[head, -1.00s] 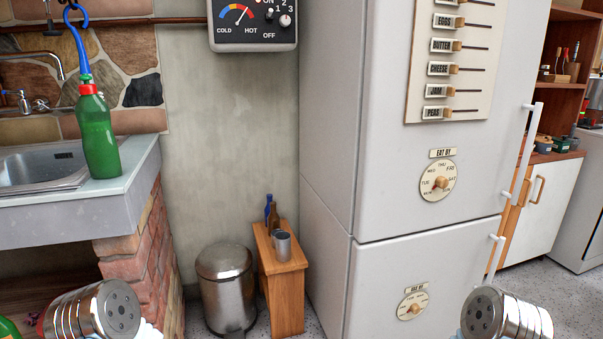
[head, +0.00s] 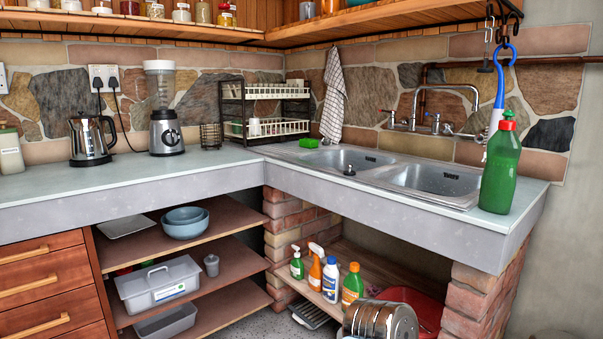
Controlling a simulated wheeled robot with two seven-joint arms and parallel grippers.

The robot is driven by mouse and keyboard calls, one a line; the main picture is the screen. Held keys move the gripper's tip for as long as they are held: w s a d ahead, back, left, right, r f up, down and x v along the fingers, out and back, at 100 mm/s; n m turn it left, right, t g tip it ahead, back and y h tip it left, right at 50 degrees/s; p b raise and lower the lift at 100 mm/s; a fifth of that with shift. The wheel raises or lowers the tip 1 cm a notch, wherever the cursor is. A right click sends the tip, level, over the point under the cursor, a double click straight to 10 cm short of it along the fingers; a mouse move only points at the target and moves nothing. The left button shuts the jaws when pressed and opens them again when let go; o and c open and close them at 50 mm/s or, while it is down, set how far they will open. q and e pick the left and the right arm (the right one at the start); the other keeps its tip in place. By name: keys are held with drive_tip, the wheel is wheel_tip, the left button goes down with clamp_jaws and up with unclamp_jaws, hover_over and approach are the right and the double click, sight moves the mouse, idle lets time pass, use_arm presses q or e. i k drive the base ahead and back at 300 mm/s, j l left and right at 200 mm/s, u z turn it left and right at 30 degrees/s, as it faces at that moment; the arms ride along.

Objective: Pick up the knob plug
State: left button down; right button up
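The knob plug (head: 349,170) is a small, dark, knob-topped piece at the front of the steel sink (head: 398,187), near the left bowl. At this size I cannot tell exactly how it sits on the rim. Neither of my grippers' fingers show in the head view. Only a silver, ribbed part of one of my arms shows at the bottom, right of centre, well below and in front of the sink.
A green bottle (head: 501,168) stands on the counter's right end, beneath a hanging blue-handled brush (head: 502,85). Several bottles (head: 331,280) stand on the shelf below. The front counter (head: 130,180) is mostly clear.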

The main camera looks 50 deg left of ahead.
sight(349, 172)
drive_tip(key=u, duration=1.5)
drive_tip(key=i+l+z, duration=0.4)
drive_tip(key=i, duration=0.15)
